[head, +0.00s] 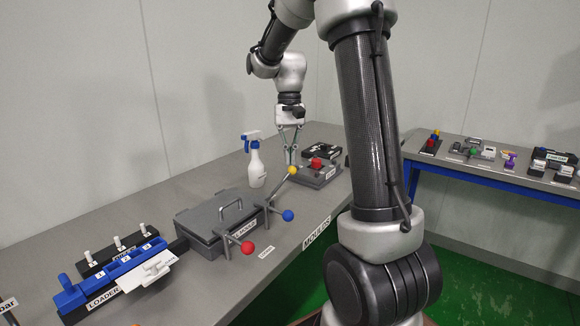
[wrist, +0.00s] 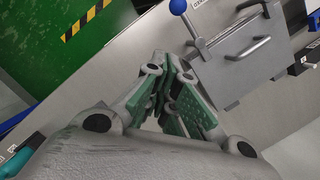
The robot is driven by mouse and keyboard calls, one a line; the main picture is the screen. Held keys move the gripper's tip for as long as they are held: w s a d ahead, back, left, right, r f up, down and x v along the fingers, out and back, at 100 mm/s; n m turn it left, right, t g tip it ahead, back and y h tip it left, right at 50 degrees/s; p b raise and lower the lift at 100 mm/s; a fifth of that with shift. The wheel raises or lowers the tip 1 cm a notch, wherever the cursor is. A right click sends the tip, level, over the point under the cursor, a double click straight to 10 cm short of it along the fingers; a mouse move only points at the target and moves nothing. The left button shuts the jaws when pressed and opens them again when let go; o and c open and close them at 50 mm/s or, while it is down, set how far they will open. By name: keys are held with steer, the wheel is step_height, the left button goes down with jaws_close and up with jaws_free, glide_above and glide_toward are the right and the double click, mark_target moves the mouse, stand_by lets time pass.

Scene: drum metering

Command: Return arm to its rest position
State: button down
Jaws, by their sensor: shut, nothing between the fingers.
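My gripper (head: 291,160) is shut and empty in the head view, pointing down above the far part of the grey bench (head: 140,222). It hangs just behind the yellow-knobbed lever and to the right of a white spray bottle (head: 257,168). In the wrist view my gripper (wrist: 178,62) shows its green-padded fingers closed together. The arm arches over from the right of the head view, bent at the elbow. Whether the fingertips touch anything below is hard to tell.
A grey lidded box (head: 215,222) has levers with red (head: 247,247), blue (head: 288,215) and yellow (head: 292,170) knobs. A blue loader (head: 110,277) stands front left. A box with a red knob (head: 316,163) is close right of the gripper. A second bench (head: 480,181) stands right.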

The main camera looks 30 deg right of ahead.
stand_by(0.6)
steer(key=s+a+r+n+t, duration=0.2)
steer(key=s+n+t, duration=0.1)
steer(key=s, duration=0.8)
steer(key=s+a+r+n+t+h, duration=0.1)
steer(key=s+a+r+n+t, duration=0.1)
steer(key=s, duration=0.9)
steer(key=shift+r+n+t, duration=0.4)
steer(key=shift+r+t, duration=0.3)
steer(key=shift+r, duration=0.05)
